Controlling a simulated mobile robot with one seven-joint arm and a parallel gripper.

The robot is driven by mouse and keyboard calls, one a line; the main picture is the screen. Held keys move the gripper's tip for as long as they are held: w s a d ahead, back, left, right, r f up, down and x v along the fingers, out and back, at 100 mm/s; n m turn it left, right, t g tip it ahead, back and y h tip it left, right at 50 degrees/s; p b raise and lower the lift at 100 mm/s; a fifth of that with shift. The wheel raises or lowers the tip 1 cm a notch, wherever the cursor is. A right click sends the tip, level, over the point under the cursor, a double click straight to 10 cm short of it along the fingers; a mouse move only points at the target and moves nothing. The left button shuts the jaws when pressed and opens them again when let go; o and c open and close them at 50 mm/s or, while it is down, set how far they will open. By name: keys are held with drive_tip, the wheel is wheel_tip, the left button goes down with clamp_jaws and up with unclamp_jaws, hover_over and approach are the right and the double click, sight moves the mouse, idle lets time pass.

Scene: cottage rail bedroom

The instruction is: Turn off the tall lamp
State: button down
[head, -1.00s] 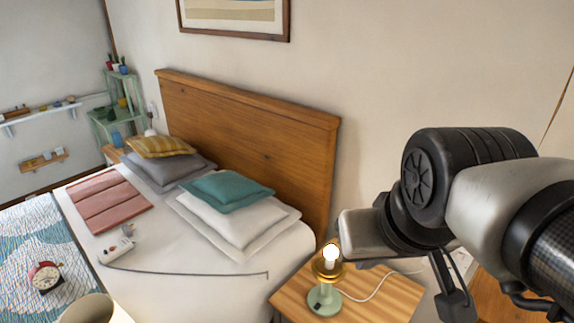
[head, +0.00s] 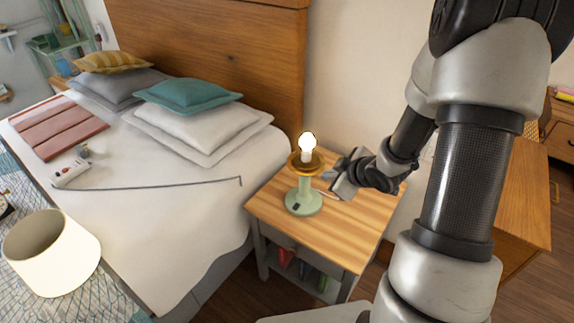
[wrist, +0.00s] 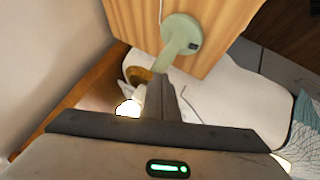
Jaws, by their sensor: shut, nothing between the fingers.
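A lamp (head: 304,192) with a pale green base and stem, an amber collar and a bare lit bulb stands upright on the bedside table (head: 350,222). A small dark switch (head: 296,206) is on its base, and the switch shows in the wrist view (wrist: 193,46). My gripper (head: 328,182) is shut and empty, just right of the lamp's stem, above the tabletop. In the wrist view my shut fingers (wrist: 159,82) overlap the lower picture of the lamp (wrist: 180,38). I cannot tell whether they touch it.
A cream drum shade (head: 52,252) is at the lower left; its support is hidden. The bed (head: 180,225) with pillows lies left of the table. A wooden cabinet (head: 525,200) stands right. The tabletop's front is clear.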

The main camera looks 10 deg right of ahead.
drive_tip(key=s+a+f+y+b, duration=0.1)
drive_tip(key=s+a+f+y, duration=0.15)
drive_tip(key=f, duration=0.45)
drive_tip(key=b, duration=0.3)
approach(297, 203)
drive_tip(key=shift+h, duration=0.25)
drive_tip(key=w+a, duration=0.3)
drive_tip(key=shift+a, duration=0.2)
drive_tip(key=shift+w+d+f+b, duration=0.1)
drive_tip(key=shift+d+f+b, duration=0.05)
drive_tip(key=shift+f, duration=0.45)
drive_tip(key=shift+w+d+f+b, duration=0.1)
drive_tip(key=shift+d+f+b, duration=0.1)
drive_tip(key=shift+f, duration=0.35)
drive_tip(key=shift+w+d+f, duration=0.15)
drive_tip(key=shift+f, duration=0.35)
